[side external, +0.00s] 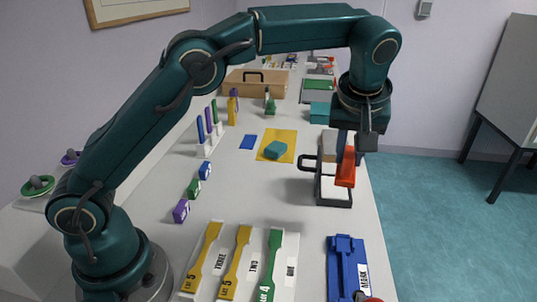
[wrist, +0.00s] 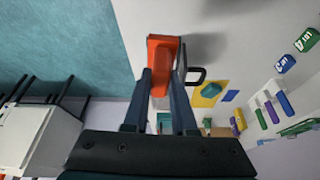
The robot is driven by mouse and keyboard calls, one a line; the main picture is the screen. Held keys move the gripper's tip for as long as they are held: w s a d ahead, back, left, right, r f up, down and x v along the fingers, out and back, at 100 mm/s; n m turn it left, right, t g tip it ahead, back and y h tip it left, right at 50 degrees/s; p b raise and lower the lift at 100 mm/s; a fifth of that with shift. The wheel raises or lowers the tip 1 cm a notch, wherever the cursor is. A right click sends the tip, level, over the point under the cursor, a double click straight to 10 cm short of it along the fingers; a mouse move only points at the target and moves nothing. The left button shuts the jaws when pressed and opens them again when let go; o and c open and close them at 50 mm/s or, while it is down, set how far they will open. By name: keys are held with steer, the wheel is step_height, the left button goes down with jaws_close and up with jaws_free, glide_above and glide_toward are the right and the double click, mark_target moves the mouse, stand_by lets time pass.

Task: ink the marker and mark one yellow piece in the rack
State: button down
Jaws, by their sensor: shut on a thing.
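My gripper (side external: 349,148) is shut on an orange-red block-shaped marker (side external: 346,170), which hangs upright between the fingers. In the wrist view the marker (wrist: 163,52) shows beyond the fingertips (wrist: 162,80). It is in front of or over a black-rimmed white box (side external: 334,190) with a black handle, possibly the ink pad; I cannot tell whether they touch. Two yellow pieces, one (side external: 207,250) by the label THREE and one (side external: 238,258) by TWO, lie in white rack slots at the front. A green piece (side external: 273,262) lies by ONE. The marker's underside is hidden.
A blue holder (side external: 345,262) labelled MARK stands at the front right. A teal block (side external: 276,150) sits on a yellow sheet (side external: 290,137), beside a blue card (side external: 248,142). Small labelled blocks (side external: 193,188) line the left. Bare table lies between the rack and the sheet.

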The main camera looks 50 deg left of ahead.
steer(key=s+r, duration=0.2)
steer(key=s, duration=0.8)
steer(key=n, duration=0.1)
glide_above(237, 258)
step_height(237, 258, down, 4)
steer(key=shift+f, duration=0.1)
steer(key=shift+f, duration=0.15)
steer(key=shift+f, duration=2.9)
steer(key=shift+f, duration=0.55)
steer(key=shift+r, duration=0.1)
step_height(237, 258, up, 7)
stand_by(0.7)
